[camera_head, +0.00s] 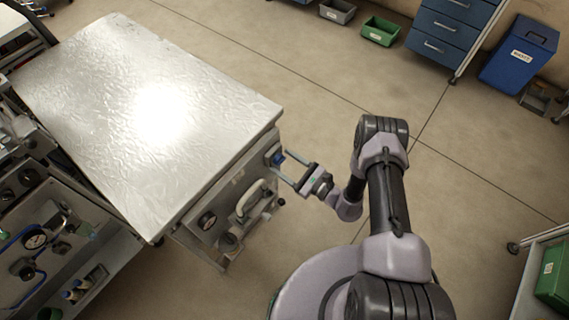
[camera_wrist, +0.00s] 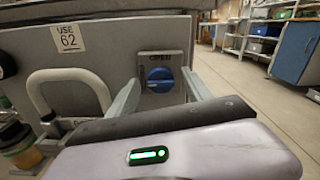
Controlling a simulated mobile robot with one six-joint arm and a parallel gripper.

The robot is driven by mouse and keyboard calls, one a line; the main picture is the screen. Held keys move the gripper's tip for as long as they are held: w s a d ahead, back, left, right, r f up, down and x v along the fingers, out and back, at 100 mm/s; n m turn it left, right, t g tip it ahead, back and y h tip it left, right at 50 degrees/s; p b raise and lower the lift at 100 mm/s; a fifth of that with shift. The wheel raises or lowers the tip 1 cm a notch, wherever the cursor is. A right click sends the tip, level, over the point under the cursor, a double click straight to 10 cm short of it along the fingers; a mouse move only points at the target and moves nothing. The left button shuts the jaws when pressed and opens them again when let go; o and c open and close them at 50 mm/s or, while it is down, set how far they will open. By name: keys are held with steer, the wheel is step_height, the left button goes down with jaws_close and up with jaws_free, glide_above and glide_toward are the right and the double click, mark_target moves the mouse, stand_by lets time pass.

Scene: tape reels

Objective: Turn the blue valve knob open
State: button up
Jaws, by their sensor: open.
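The blue valve knob (camera_wrist: 160,79) sits on a small plate on the grey front panel in the wrist view, with a label above it. In the head view the knob (camera_head: 279,158) shows at the right end of the cart's panel. My gripper (camera_head: 283,168) is open, with its two fingers reaching toward the panel on either side of the knob. In the wrist view the fingers (camera_wrist: 160,88) stand left and right of the knob. I cannot tell whether either finger touches it.
A pale handle (camera_wrist: 70,78) and a "USE 62" label (camera_wrist: 68,37) are left of the knob. The metal-topped cart (camera_head: 110,60) fills the left. A blue drawer cabinet (camera_head: 450,35) and a blue bin (camera_head: 518,55) stand far off. The floor between is clear.

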steer(key=shift+w+a, duration=0.1)
jaws_close()
stand_by(0.4)
steer(key=shift+w+f+m+b, duration=0.1)
steer(key=shift+m+b, duration=1.3)
steer(key=shift+m, duration=3.05)
steer(key=shift+w+f+m+b, duration=0.1)
steer(key=shift+m+b, duration=1.25)
steer(key=shift+m, duration=3.1)
steer(key=shift+s, duration=0.1)
